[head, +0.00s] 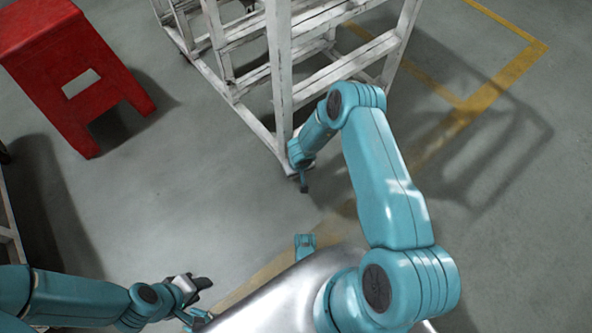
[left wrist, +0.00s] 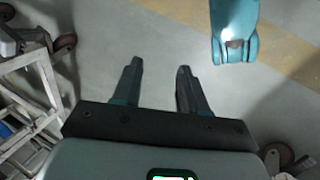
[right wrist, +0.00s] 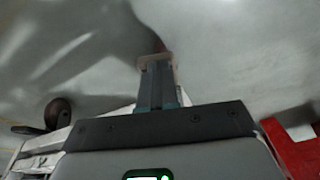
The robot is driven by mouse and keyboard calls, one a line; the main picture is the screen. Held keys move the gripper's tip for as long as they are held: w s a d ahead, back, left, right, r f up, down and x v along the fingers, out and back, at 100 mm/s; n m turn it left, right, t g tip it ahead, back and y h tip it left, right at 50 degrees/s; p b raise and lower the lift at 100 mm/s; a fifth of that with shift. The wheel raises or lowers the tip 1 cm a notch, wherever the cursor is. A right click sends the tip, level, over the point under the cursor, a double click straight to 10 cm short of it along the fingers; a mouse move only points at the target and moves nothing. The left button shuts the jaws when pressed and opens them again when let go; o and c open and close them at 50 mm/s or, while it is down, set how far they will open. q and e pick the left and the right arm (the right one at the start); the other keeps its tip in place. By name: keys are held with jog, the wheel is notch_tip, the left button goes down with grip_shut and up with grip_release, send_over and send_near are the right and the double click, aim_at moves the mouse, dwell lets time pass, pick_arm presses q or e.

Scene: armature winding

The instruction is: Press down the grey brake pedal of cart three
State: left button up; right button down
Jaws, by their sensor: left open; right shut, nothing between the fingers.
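A white, worn metal cart (head: 279,70) stands at the top of the head view; I see no number on it. My right gripper (head: 304,187) is shut and empty, low by the cart's near bottom corner. In the right wrist view its closed fingers (right wrist: 157,75) point at a small grey-brown piece (right wrist: 156,61) at their tips. I cannot tell whether this is the brake pedal or whether they touch. My left gripper (head: 203,299) is open and empty, low at the left, away from the cart. Its spread fingers show in the left wrist view (left wrist: 160,70).
A red stool (head: 75,70) stands left of the cart. Yellow lines (head: 500,75) mark the grey floor. A dark caster wheel (right wrist: 58,112) shows in the right wrist view. Another white frame (left wrist: 35,90) with wheels is at the left wrist view's left. Floor between stool and cart is clear.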

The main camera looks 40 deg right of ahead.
jog(key=shift+s+f, duration=0.15)
jog(key=shift+f, duration=0.05)
pick_arm(q)
jog(key=shift+w+a+f+t+b, duration=0.1)
jog(key=shift+w+f+b, duration=0.15)
jog(key=shift+f+b, duration=0.35)
jog(key=shift+w+a+f+t+b, duration=0.1)
jog(key=shift+w+f+b, duration=0.2)
jog(key=shift+f+b, duration=0.3)
jog(key=shift+w+a+f+t+b, duration=0.1)
jog(key=shift+w+f+b, duration=0.15)
jog(key=shift+f+b, duration=0.35)
pick_arm(e)
jog(key=shift+s+a+f, duration=0.1)
jog(key=shift+s+f, duration=0.15)
jog(key=shift+f, duration=0.6)
jog(key=shift+s+a+f, duration=0.1)
jog(key=shift+s+f, duration=0.15)
jog(key=shift+f, duration=0.65)
jog(key=shift+s+f, duration=0.25)
jog(key=shift+f, duration=0.6)
pick_arm(q)
jog(key=shift+r, duration=0.1)
